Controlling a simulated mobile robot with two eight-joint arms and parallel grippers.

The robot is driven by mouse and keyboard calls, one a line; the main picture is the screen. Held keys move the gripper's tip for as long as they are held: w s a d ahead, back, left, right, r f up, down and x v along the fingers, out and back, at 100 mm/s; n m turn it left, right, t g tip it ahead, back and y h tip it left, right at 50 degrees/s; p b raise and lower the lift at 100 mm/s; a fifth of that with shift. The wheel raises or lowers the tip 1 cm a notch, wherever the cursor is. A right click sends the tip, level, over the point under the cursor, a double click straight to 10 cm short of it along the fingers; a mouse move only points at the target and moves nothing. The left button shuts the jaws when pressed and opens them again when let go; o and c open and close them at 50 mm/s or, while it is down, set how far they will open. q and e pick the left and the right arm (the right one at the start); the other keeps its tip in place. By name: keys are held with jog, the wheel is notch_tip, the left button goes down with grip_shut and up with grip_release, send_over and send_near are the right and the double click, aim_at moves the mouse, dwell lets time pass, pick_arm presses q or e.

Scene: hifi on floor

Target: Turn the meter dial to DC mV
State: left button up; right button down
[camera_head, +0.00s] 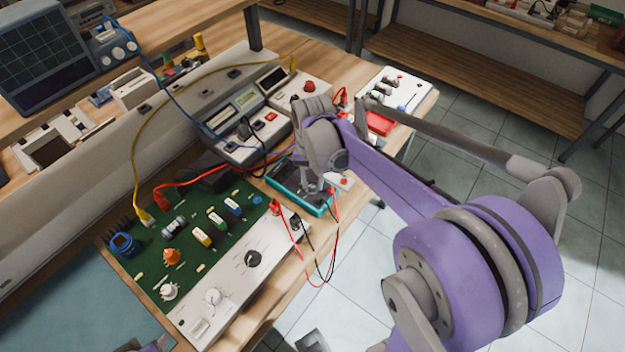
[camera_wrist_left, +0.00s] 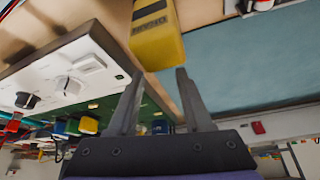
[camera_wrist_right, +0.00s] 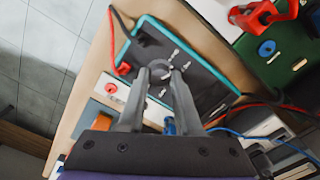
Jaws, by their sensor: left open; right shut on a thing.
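The meter is a flat dark-faced unit with a teal rim (camera_head: 326,208), lying near the front edge of the bench. It also shows in the right wrist view (camera_wrist_right: 206,88). Its round grey dial (camera_wrist_right: 152,46) sits between the fingers of my right gripper (camera_wrist_right: 161,75), which is shut on it from above. In the head view the right gripper (camera_head: 312,185) and arm cover much of the meter's face. The dial's marks are too small to read. My left gripper (camera_wrist_left: 160,74) is open and empty, over the bench's front edge area, away from the meter.
A green circuit board panel (camera_head: 190,235) with knobs and a white control strip (camera_head: 235,270) lies left of the meter. Red and black leads (camera_head: 322,272) hang off the bench front. A yellow block (camera_wrist_left: 157,42) is close to my left fingers. Bench instruments (camera_head: 245,125) stand behind.

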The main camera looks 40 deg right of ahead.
aim_at(313, 184)
pick_arm(q)
jog(key=shift+f, duration=0.15)
pick_arm(e)
jog(key=m, duration=0.6)
pick_arm(q)
jog(key=shift+f, duration=0.15)
pick_arm(e)
jog(key=m, duration=0.6)
jog(key=shift+m, duration=0.3)
jog(key=c, duration=0.6)
grip_release()
pick_arm(q)
jog(key=shift+r, duration=0.55)
pick_arm(e)
notch_tip(313, 184, up, 11)
jog(key=shift+f, duration=0.1)
